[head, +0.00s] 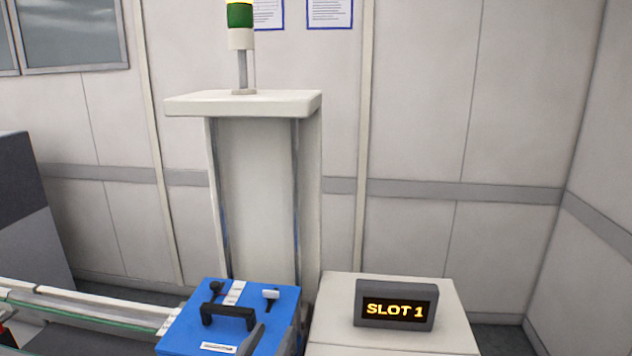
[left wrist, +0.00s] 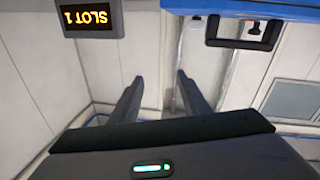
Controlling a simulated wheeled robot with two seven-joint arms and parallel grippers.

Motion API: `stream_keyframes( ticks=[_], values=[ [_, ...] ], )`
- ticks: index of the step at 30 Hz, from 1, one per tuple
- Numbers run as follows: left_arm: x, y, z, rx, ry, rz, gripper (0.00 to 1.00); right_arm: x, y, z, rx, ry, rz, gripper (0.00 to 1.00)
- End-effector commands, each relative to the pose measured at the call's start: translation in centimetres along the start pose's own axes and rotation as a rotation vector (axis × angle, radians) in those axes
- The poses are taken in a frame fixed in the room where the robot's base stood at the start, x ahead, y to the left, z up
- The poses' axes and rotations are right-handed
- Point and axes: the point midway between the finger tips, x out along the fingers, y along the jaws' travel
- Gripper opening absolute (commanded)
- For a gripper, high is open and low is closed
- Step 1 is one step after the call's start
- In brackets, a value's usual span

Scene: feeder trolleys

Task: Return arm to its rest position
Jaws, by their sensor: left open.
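My left gripper (left wrist: 158,92) is open, with its two dark fingers apart and nothing between them in the left wrist view. In the head view a dark fingertip (head: 252,338) of it shows at the bottom, in front of the blue feeder's right part. The blue feeder (head: 178,335) has a black handle (head: 228,313) on top. In the wrist view, which is upside down, the feeder's blue edge (left wrist: 230,8) and handle (left wrist: 243,43) are at the top right, clear of the fingers. My right gripper is not in view.
A sign reading SLOT 1 (head: 394,304) stands on a pale block (head: 335,300) right of the feeder; the sign also shows in the wrist view (left wrist: 91,17). A pale column (head: 265,200) with a signal lamp (head: 240,20) rises behind. A green-edged rail (head: 80,306) lies left.

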Motion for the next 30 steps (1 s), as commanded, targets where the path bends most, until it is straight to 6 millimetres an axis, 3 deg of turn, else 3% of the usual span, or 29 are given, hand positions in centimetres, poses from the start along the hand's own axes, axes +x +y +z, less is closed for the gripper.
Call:
stream_keyframes(
  ticks=[1,6,12,15,21,30],
  values=[
    [-1.4,-1.5,2.6,0.001,-0.08,-0.05,0.42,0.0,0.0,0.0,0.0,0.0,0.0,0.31],
    [-7.1,-5.8,10.6,0.033,-0.364,-0.183,0.42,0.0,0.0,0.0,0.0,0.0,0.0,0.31],
    [-16.4,-8.8,18.7,0.068,-0.708,-0.267,0.42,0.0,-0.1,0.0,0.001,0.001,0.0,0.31],
    [-21.0,-9.4,21.5,0.082,-0.858,-0.279,0.42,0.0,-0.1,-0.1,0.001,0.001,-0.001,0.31],
    [-27.9,-9.8,24.6,0.097,-1.068,-0.276,0.42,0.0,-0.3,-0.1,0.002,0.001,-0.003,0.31],
    [-35.6,-9.5,26.8,0.102,-1.286,-0.245,0.42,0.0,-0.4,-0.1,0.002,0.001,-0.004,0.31]
  ],
)
